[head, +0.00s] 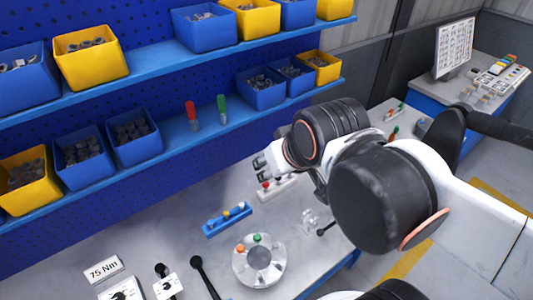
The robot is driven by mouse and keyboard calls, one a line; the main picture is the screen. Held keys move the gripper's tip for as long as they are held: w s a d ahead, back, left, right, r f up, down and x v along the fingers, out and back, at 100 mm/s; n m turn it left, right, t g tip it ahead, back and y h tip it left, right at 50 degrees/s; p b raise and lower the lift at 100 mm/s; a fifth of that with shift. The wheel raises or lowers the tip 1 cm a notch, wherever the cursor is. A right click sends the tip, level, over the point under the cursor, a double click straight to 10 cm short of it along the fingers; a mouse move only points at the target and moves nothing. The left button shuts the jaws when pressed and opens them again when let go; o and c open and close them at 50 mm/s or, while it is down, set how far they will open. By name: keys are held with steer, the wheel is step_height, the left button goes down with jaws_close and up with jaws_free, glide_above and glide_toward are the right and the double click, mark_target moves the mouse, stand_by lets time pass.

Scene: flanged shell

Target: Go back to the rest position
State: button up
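My gripper (261,167) is in the head view, at the end of my white and black arm, which reaches in from the right. Its fingertips point left and stand apart, with nothing seen between them. It is in front of the blue pegboard, near the lower shelf. The round silver flanged shell (258,261) lies on the grey bench, lower in the picture than my gripper and apart from it. An orange and a green piece sit on its rim. My arm hides part of the bench on the right.
Blue shelves (185,135) hold blue and yellow bins, and a red and a green tool. A blue rack (227,219) and a white block (277,188) with colored tops stand on the bench. Dark-handled tools and a "75 Nm" sign (103,269) are at lower left. Another table is at right.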

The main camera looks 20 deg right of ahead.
steer(key=shift+s+f, duration=0.15)
steer(key=shift+s, duration=0.15)
steer(key=shift+f, duration=0.1)
step_height(320, 180, down, 27)
steer(key=b, duration=2.7)
steer(key=shift+f, duration=0.1)
